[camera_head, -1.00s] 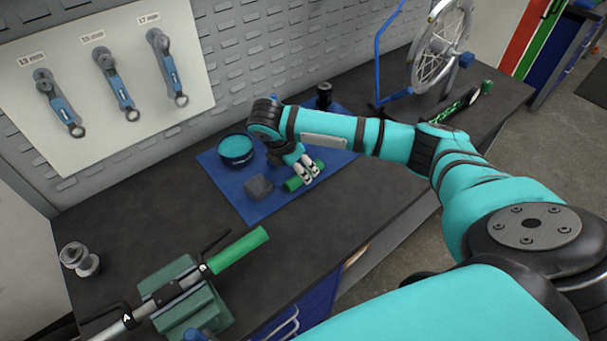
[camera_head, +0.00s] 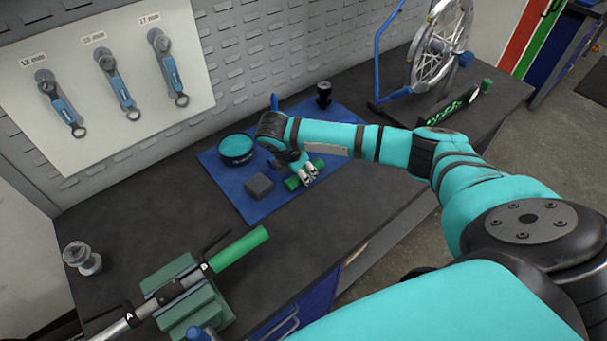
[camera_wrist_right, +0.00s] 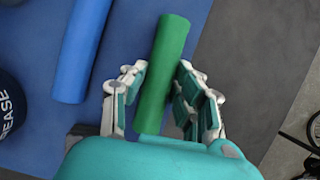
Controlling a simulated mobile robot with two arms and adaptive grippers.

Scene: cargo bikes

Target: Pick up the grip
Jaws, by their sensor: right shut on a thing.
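The green grip (camera_head: 292,184) is a short green cylinder on the blue mat (camera_head: 227,191) on the workbench. My right gripper (camera_head: 308,174) is over it, with its fingers on both sides. In the right wrist view the grip (camera_wrist_right: 166,55) runs lengthwise between the two fingers of my right gripper (camera_wrist_right: 160,93), which are shut on it. I cannot tell whether it is lifted off the mat. A second green grip (camera_head: 240,249) sits on the end of a handlebar held in a green clamp. My left gripper is not in view.
On the mat are a grease tub (camera_head: 237,149), a grey block (camera_head: 259,186) and a black bottle (camera_head: 323,95). A blue cylinder (camera_wrist_right: 82,45) lies left of the grip in the wrist view. The clamp (camera_head: 185,290) stands front left. A wheel stand (camera_head: 440,50) is at the back right.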

